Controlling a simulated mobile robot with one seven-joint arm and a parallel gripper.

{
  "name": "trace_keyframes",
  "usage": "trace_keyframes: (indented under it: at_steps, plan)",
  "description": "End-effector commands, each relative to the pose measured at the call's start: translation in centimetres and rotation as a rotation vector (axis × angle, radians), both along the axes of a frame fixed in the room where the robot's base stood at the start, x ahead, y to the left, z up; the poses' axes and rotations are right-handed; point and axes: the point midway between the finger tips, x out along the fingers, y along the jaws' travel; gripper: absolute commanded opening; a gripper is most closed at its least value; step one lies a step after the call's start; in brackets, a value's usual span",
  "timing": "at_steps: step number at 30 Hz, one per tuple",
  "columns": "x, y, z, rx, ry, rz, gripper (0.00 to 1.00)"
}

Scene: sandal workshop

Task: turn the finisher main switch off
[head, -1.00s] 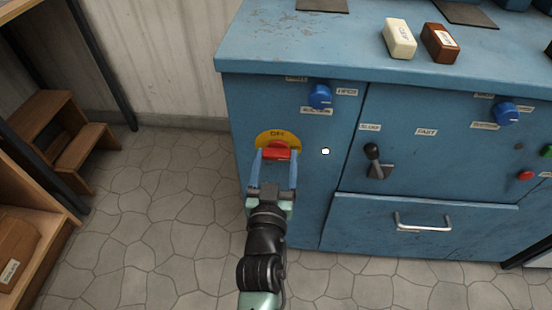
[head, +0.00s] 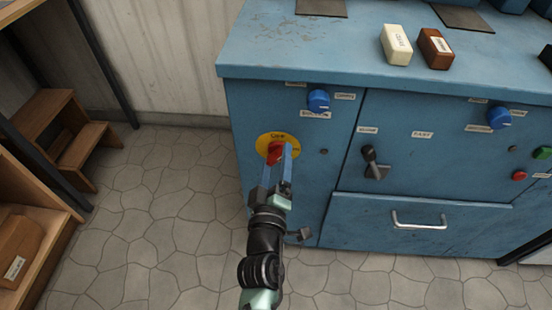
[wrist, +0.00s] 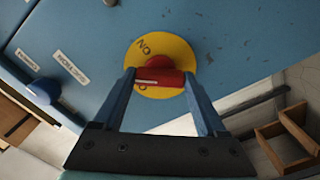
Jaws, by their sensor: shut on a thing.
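The main switch is a red knob (head: 274,153) on a round yellow plate (head: 264,141), on the left front of the blue finisher (head: 330,190). In the head view the knob is turned to a steep slant, partly behind my fingers. In the wrist view the red knob (wrist: 158,77) lies between my two blue fingertips, on the yellow plate (wrist: 180,50). "ON" reads upside down there; other lettering is partly covered.
A small dark lamp (head: 324,152) is right of the switch. A blue dial (head: 318,101), a black lever (head: 370,158) and a drawer handle (head: 420,222) are on the same front. Wooden steps (head: 70,145) stand at left; the floor between is clear.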

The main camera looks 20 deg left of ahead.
Motion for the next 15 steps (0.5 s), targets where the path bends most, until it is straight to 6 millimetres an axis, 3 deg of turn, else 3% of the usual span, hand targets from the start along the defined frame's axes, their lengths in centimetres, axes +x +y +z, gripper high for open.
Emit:
trace_keyframes:
  at_steps: [15]
  plan:
    - [-0.03, -0.03, -0.08, -0.438, -0.124, 0.0, 0.19]
